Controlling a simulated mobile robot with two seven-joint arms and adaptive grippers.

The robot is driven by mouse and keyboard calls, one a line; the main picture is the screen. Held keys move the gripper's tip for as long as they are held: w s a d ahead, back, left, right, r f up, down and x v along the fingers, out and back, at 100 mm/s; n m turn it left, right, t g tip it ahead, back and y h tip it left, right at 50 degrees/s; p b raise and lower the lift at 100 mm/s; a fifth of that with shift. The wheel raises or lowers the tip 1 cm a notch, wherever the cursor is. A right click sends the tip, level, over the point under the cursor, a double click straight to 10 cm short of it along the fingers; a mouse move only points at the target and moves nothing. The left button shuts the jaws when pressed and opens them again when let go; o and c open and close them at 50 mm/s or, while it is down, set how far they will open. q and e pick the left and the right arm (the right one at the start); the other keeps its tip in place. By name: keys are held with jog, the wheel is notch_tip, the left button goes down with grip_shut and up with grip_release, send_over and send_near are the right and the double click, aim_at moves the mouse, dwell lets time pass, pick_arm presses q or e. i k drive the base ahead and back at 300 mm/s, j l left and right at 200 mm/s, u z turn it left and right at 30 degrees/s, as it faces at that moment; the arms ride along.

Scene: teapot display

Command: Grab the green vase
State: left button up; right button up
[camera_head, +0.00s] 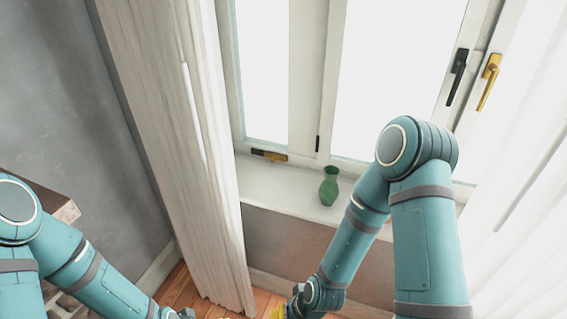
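The green vase (329,186) stands upright on the white windowsill (275,188), in front of the window. My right arm comes in from the right and bends down to the bottom edge. Its gripper end (294,308) is low in the picture, below and left of the vase and apart from it. My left arm comes in from the left, and only a bit of its gripper end (184,313) shows at the bottom edge, far from the vase. The fingers of both grippers are cut off or too small to read. Nothing touches the vase.
A pale curtain (180,130) hangs left of the sill. A dark and yellow object (269,155) lies at the window's foot. The window has a black handle (457,77) and a gold handle (489,82). Yellow bits (277,312) show at the bottom edge. The sill beside the vase is clear.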

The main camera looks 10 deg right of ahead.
aim_at(328, 190)
jog(key=i+z, duration=0.2)
jog(key=z, duration=0.75)
